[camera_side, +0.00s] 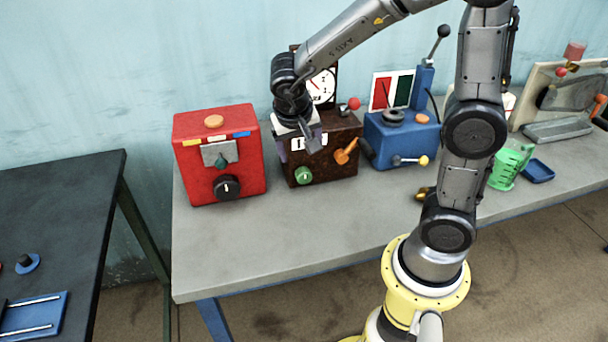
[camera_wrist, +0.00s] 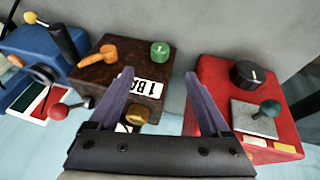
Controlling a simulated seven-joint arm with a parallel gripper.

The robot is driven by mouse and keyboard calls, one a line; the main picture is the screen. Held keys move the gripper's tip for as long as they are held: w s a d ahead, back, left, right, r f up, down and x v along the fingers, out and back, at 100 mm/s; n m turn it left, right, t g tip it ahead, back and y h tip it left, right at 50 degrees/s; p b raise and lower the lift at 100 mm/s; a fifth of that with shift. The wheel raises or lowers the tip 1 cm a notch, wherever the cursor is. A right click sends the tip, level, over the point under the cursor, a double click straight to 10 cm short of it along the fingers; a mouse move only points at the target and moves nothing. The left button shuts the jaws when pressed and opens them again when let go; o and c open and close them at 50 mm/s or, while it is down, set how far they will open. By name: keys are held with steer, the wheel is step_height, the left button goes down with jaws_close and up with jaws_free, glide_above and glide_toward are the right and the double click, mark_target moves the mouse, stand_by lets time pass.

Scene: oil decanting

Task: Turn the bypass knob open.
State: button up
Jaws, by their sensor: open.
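A brown box (camera_side: 335,165) stands on the grey bench with a round green knob (camera_side: 303,176) low on its front and an orange lever (camera_side: 346,151) to the right. The green knob also shows in the wrist view (camera_wrist: 160,50), with a pale mark. A red box (camera_side: 245,170) to the left carries a black knob (camera_side: 227,188) with a white mark and a teal knob (camera_side: 221,162) on a grey plate. No readable label shows which knob is the bypass. My gripper (camera_wrist: 158,74) is open and empty, above the green knob at the brown box and apart from it.
The brown box bears a white number plate (camera_wrist: 149,88), a dial (camera_side: 322,86) and a red ball lever (camera_side: 354,103). A blue box (camera_side: 400,145) with levers stands to the right, then a green jug (camera_side: 505,170). The front left of the bench (camera_side: 250,250) is clear.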

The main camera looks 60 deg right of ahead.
mark_target(304, 175)
steer(key=x, duration=1.3)
steer(key=shift+w+f, duration=0.1)
steer(key=shift+f, duration=0.2)
jaws_close()
